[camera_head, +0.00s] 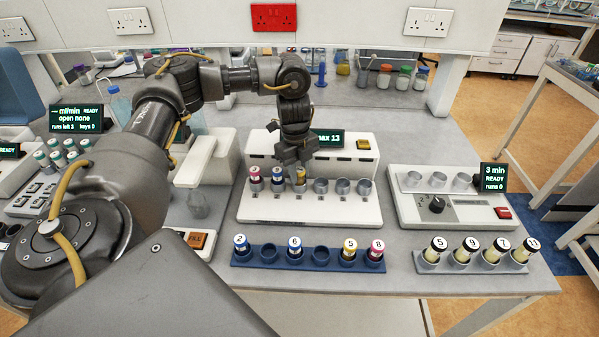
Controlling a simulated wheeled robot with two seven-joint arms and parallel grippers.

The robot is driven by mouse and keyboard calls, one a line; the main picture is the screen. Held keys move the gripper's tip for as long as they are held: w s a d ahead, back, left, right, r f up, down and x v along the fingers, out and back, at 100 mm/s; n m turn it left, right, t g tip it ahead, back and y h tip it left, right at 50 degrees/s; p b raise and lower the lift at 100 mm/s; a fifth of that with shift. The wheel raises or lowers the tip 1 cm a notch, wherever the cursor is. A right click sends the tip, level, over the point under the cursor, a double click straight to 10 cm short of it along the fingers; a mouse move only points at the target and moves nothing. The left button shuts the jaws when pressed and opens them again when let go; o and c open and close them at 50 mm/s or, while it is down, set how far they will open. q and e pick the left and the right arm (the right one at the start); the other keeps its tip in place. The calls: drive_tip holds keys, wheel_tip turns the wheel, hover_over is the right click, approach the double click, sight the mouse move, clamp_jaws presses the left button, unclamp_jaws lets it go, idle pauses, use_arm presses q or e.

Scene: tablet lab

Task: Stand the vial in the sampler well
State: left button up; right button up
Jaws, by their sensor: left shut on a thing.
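The sampler (262,208) is the white machine at the middle of the bench, with a front row of wells and a dark display reading "max 13". A red-banded vial (254,175) and a blue-banded vial (278,176) stand in its two leftmost wells. My left gripper (299,166) points down over the third well and is shut on a vial with a yellowish band (301,175). That vial is upright and mostly hidden by the fingers; I cannot tell whether its base rests in the well. The wells to its right, such as this one (342,187), are empty. My right gripper is not in view.
A grey rack (473,266) of numbered vials stands at right, before a white device (449,210) reading "3 min". An orange-buttoned box (199,243) sits left.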

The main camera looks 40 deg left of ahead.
use_arm(q)
drive_tip(key=shift+f, duration=0.25)
